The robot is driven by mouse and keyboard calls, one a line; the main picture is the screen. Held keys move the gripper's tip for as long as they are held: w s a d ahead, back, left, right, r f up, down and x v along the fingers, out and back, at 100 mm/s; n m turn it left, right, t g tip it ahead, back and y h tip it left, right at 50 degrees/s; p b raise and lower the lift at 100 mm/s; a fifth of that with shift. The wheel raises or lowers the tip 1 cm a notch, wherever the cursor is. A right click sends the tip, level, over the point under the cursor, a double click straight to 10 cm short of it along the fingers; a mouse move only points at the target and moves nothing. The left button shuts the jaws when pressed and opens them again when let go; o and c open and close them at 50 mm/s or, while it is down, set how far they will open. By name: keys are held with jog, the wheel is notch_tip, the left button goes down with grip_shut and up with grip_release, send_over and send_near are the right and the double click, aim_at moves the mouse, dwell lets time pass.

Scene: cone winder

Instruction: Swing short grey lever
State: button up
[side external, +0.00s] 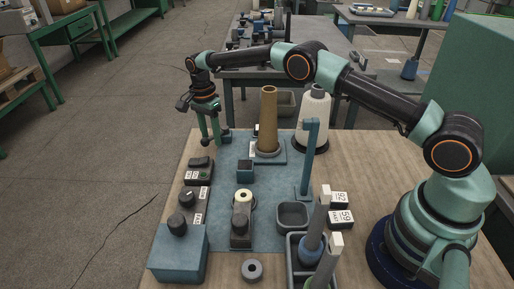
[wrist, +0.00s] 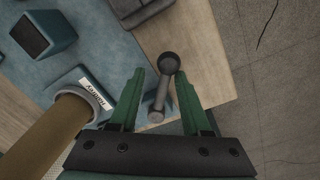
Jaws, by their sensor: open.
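The short grey lever (wrist: 160,90) shows in the wrist view, a small dark grey bar with a round knob at its far end. My gripper (wrist: 163,72) is open, with one green finger on each side of the lever; whether a finger touches it I cannot tell. In the side external view my gripper (side external: 212,141) points down at the far left corner of the work board. There the lever is mostly hidden behind or among the fingers.
A tall brown cone (side external: 268,118) stands to the right of my gripper, with a white yarn cone (side external: 314,115) beyond it. A dark switch box (side external: 200,163) sits just in front of the gripper. A blue post (side external: 308,155) stands further right. Bare floor lies left of the table.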

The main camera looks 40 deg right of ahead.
jog(key=s+n, duration=0.1)
jog(key=n, duration=0.1)
jog(key=s+d+n, duration=0.1)
jog(key=n, duration=0.1)
jog(key=shift+s+n, duration=0.2)
jog(key=shift+n, duration=0.1)
jog(key=n, duration=0.1)
jog(key=s+d+n, duration=0.1)
jog(key=n, duration=0.2)
jog(key=shift+s+d, duration=0.2)
jog(key=shift+s, duration=0.05)
notch_tip(320, 180, up, 13)
jog(key=s+d+r+n+t, duration=0.3)
jog(key=s+r+n+t, duration=0.1)
jog(key=s+r, duration=0.8)
jog(key=shift+s, duration=0.6)
jog(key=shift+d, duration=0.1)
